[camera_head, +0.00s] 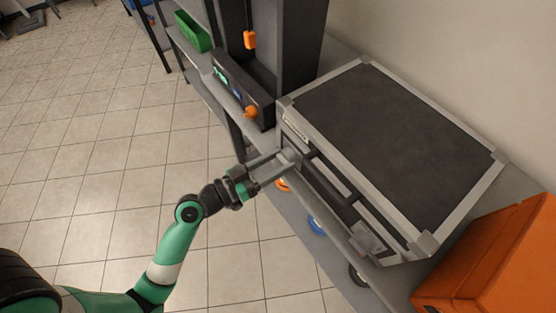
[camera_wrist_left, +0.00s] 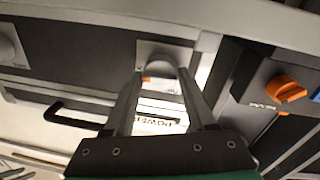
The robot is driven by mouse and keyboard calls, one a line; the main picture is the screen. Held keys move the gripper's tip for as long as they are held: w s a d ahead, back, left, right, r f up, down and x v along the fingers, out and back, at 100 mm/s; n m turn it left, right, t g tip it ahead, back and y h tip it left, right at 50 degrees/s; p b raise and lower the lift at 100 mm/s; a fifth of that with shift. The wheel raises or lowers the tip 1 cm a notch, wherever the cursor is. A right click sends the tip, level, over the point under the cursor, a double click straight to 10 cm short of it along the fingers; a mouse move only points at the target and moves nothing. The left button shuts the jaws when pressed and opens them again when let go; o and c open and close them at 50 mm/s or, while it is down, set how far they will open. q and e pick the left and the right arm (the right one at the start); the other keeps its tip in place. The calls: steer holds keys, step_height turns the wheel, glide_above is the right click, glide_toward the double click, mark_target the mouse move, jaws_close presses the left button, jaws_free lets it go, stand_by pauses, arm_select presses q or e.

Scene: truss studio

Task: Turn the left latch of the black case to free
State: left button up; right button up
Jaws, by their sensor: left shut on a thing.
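The black case (camera_head: 390,135) lies closed on the shelf, with grey metal edging and its front facing my left arm. Its left latch (camera_head: 290,157) is a grey round knob on a light plate. My left gripper (camera_head: 281,161) reaches it from the front left and is shut on it. In the left wrist view the latch (camera_wrist_left: 164,54) sits between the fingertips of the left gripper (camera_wrist_left: 160,74), with a small orange mark beside it. The exact turn angle is hard to tell. The right latch (camera_head: 369,240) is untouched. My right gripper is not in view.
A dark panel box with an orange knob (camera_head: 251,112) stands left of the case; the knob also shows in the left wrist view (camera_wrist_left: 286,88). An orange bin (camera_head: 495,255) is close on the right. A green bin (camera_head: 192,32) sits farther back. Open tiled floor lies left.

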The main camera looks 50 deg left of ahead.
arm_select(q)
steer(key=shift+d+f+n+t+y+p, duration=0.15)
steer(key=shift+n+p, duration=0.45)
steer(key=shift+n, duration=2.45)
steer(key=shift+a+f+n+t+y+p, duration=0.1)
steer(key=shift+n+t+y+p, duration=0.35)
steer(key=shift+n, duration=2.55)
steer(key=shift+d+f+n+g+p, duration=0.1)
steer(key=shift+n+p, duration=0.65)
steer(key=shift+n, duration=2.3)
steer(key=o, duration=1.3)
steer(key=shift+r, duration=0.1)
steer(key=shift+o, duration=0.2)
steer(key=shift+r, duration=0.1)
